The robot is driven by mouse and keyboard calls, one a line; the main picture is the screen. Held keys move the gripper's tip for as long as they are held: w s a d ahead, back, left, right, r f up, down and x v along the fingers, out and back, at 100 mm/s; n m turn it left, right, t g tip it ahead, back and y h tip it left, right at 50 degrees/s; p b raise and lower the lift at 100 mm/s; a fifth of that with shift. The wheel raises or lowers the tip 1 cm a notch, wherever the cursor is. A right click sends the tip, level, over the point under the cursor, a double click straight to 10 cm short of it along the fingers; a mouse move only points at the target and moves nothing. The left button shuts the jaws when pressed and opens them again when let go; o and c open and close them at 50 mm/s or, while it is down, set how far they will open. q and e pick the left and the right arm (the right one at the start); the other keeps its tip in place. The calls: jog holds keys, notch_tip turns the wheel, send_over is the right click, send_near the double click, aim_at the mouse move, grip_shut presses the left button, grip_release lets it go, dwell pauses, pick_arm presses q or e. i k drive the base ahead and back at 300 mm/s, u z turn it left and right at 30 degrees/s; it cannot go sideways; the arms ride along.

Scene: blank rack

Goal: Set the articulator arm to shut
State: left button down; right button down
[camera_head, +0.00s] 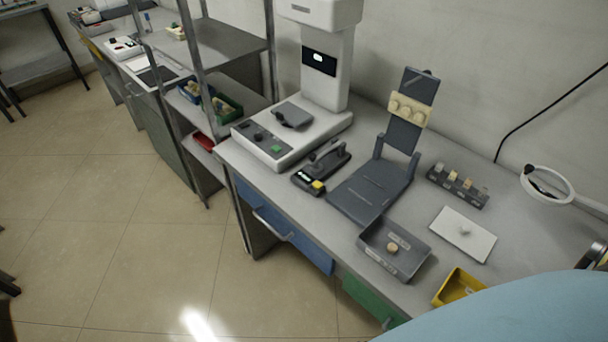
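The articulator is a dark grey device on the workbench, right of the large white machine. Its flat base plate (369,190) lies on the bench top. Its articulator arm (404,134) is hinged between two posts at the back of the base. The arm stands raised and leans slightly back, so the articulator is open. A cream dental cast (409,109) is fixed to the arm's upper part. Neither of my grippers can be made out in the head view.
A white machine (325,75) and a small black device (322,168) stand left of the articulator. A grey tray (377,262), white plate (478,235), block of samples (458,186) and yellow bin (447,288) lie in front and right. A light blue rounded surface covers the bottom right corner.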

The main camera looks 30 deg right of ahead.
aim_at(410, 108)
jog(key=z, duration=1.75)
jog(key=i, duration=0.35)
jog(key=u, duration=0.1)
